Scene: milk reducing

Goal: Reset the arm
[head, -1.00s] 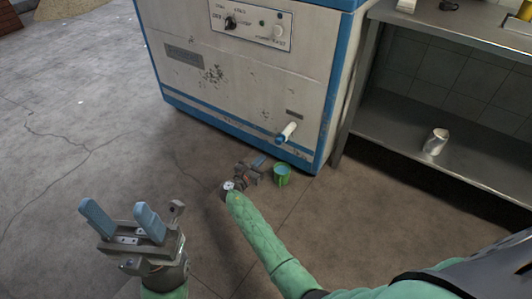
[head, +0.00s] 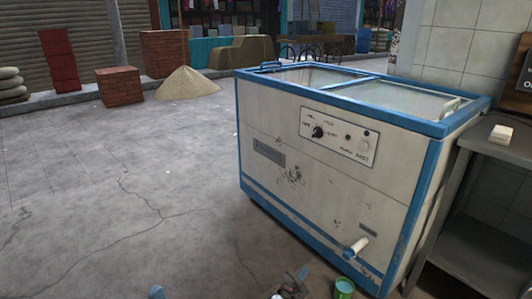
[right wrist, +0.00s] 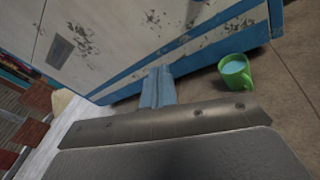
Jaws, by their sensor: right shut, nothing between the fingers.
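My right gripper (head: 300,277) is at the bottom edge of the head view, low in front of the white and blue machine (head: 290,150). In the right wrist view its blue fingers (right wrist: 157,88) are together, with nothing held. A green cup (head: 344,287) with pale blue contents stands upright on the floor, apart from the fingers and to their right. The cup also shows in the right wrist view (right wrist: 236,72). Only a blue fingertip of my left gripper (head: 157,292) shows at the bottom edge; the rest is out of view.
A white spout (head: 356,246) sticks out low on the machine's front, near the cup. A metal counter (head: 490,210) with a small pale block (head: 501,134) stands at the right. Bare floor lies open at the left; a sand pile (head: 187,83) and bricks (head: 120,86) are behind.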

